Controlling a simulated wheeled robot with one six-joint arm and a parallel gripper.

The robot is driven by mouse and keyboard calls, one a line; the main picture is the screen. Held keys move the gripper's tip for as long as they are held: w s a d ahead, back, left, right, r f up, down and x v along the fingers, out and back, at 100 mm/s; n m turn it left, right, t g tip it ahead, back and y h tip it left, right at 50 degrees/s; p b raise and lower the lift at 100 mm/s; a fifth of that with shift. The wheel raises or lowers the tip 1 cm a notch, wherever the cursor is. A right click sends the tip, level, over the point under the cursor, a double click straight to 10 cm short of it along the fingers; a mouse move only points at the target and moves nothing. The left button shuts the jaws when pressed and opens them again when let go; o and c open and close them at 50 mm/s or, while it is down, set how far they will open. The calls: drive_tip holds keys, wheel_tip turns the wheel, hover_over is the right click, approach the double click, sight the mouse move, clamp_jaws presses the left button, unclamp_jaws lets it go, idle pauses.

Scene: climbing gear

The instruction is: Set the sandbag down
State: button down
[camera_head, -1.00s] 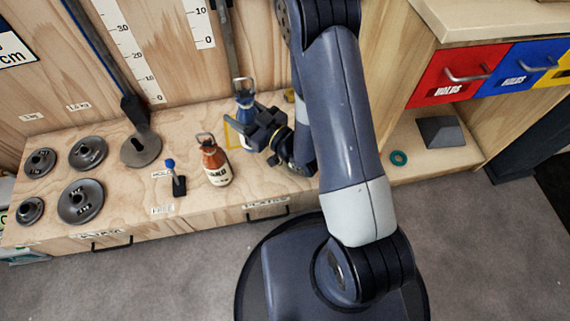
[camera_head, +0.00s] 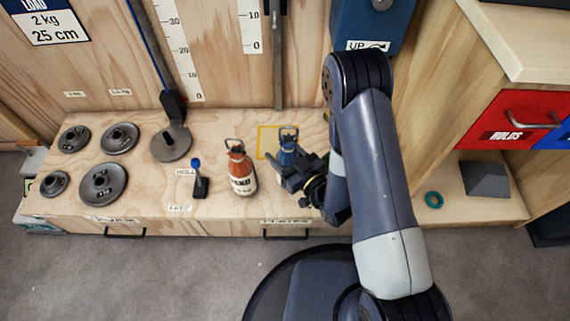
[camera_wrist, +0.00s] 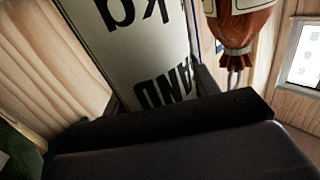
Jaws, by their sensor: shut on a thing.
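A blue sandbag (camera_head: 288,152) with a dark loop on top is in my gripper (camera_head: 291,178), right of the middle of the wooden bench. The bag looks upright, just in front of and overlapping a yellow square outline (camera_head: 261,141) on the bench top. In the wrist view, its white label (camera_wrist: 142,45) fills the space between the jaws, with upside-down "kg" and "SAND" lettering. My gripper is shut on it. The jaws hide its lower part, so I cannot tell whether its base touches the bench.
An orange sandbag (camera_head: 240,168) stands close to the left; it also shows in the wrist view (camera_wrist: 245,28). Further left are a small blue-topped lever (camera_head: 198,178), a round-footed pole (camera_head: 172,141) and several dark weight plates (camera_head: 104,184). A teal ring (camera_head: 434,200) lies right.

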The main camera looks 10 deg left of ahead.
sight(284, 161)
drive_tip(key=shift+f+b, duration=0.7)
drive_tip(key=shift+f, duration=1.15)
drive_tip(key=shift+f+b, duration=0.25)
drive_tip(key=shift+b, duration=0.05)
drive_tip(key=c, duration=0.7)
unclamp_jaws()
drive_tip(key=shift+c, duration=0.2)
drive_tip(key=shift+r, duration=0.15)
drive_tip(key=b+v, duration=0.5)
drive_tip(key=v, duration=0.7)
